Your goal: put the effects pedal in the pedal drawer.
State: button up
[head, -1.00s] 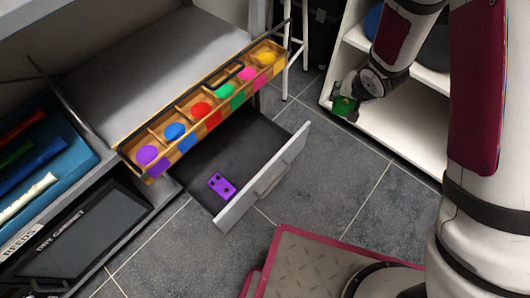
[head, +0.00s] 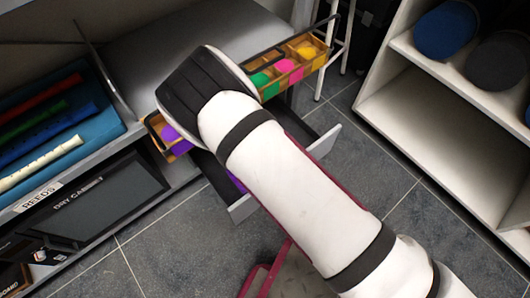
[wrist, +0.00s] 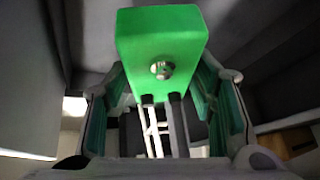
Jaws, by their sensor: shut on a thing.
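A green effects pedal (wrist: 160,45) with a round metal switch fills the top middle of the wrist view. My gripper (wrist: 162,80) is shut on it, one finger at each side. In the head view my arm hides the gripper and the green pedal. The pedal drawer (head: 241,208) is pulled out under the bench. My arm covers most of it, and its front panel (head: 326,141) shows at the right. A sliver of a purple pedal (head: 236,182) shows inside the drawer.
A wooden divided box (head: 320,66) with coloured contents runs along the bench edge above the drawer, partly behind my arm. A blue tray (head: 100,125) of recorders is at left. White shelves (head: 400,100) stand at right.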

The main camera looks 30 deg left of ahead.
notch_tip(320, 180, down, 9)
jog(key=b, duration=0.3)
jog(key=shift+r+b, duration=0.15)
jog(key=shift+b, duration=0.2)
jog(key=shift+r, duration=0.1)
jog(key=o, duration=1.4)
jog(key=shift+c, duration=0.2)
jog(key=p+v, duration=0.5)
jog(key=v, duration=0.7)
